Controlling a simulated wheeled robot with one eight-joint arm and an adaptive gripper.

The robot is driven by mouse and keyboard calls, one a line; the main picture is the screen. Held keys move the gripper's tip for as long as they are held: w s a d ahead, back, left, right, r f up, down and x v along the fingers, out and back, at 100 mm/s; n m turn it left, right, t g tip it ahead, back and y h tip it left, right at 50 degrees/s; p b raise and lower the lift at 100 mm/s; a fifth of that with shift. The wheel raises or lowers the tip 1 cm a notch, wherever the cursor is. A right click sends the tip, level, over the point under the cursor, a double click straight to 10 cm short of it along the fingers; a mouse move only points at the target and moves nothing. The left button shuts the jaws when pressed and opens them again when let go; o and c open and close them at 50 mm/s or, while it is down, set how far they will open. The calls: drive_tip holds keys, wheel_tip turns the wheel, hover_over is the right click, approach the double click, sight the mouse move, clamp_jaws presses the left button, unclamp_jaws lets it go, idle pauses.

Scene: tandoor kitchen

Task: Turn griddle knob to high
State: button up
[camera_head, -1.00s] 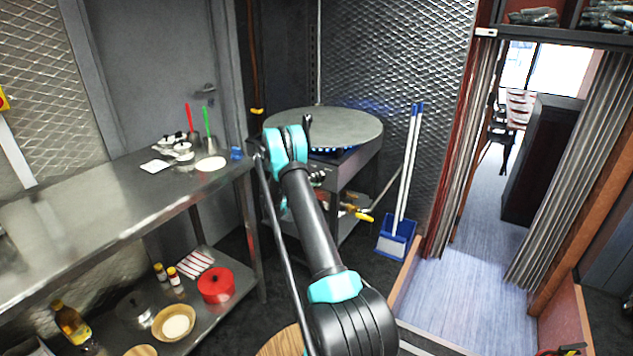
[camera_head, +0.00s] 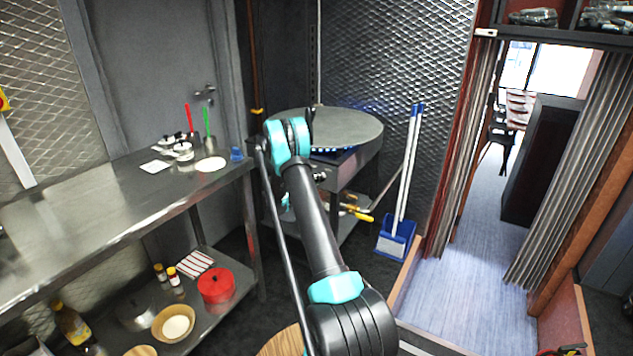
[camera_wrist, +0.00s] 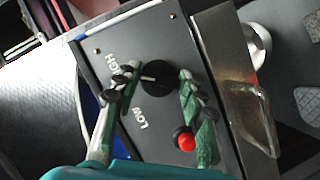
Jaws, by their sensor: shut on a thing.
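The griddle (camera_head: 352,124) is a round grey plate on a dark metal stand in the head view, with blue flame under its edge. In the wrist view its dark front panel (camera_wrist: 190,40) carries a round black knob (camera_wrist: 156,76). "HIGH" is printed to the knob's upper left and "LOW" below it. My gripper (camera_wrist: 158,80) has its green fingers on either side of the knob and is shut on it. A red button (camera_wrist: 186,140) shows by the right finger. In the head view my arm hides the knob and the gripper.
A steel counter (camera_head: 80,215) runs along the left, with utensils at its far end and a red pot (camera_head: 215,285) on its lower shelf. A yellow-handled valve (camera_head: 358,214) sits below the griddle. A blue dustpan (camera_head: 396,235) stands right of it. A doorway opens further right.

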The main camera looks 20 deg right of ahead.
drive_tip(key=o, duration=1.1)
drive_tip(key=shift+a, duration=0.1)
drive_tip(key=v, duration=1.2)
drive_tip(key=shift+s, duration=0.1)
